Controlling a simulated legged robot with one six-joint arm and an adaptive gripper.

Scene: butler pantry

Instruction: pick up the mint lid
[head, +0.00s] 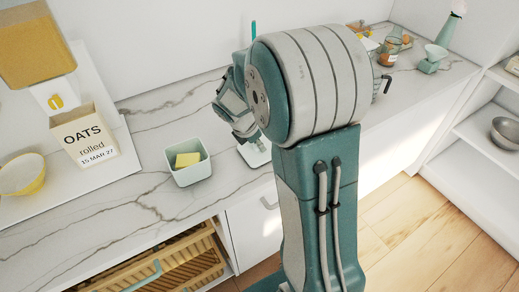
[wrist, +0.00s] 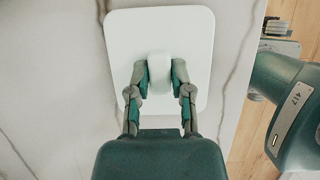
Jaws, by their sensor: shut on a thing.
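The mint lid (wrist: 190,35) is a pale, rounded square plate with a raised knob (wrist: 159,66) in its middle, seen from above in the wrist view. My gripper (wrist: 160,76) is shut on the knob, one finger on each side. In the head view part of the lid (head: 256,154) shows at the counter, below my gripper (head: 248,137); my arm hides the rest. I cannot tell whether the lid rests on the counter or is just above it.
A small mint tub (head: 190,174) holding a yellow block (head: 187,159) stands left of the lid. An oats box (head: 85,135) and a yellow bowl (head: 22,175) are farther left. The marble counter (head: 100,212) is bare in front.

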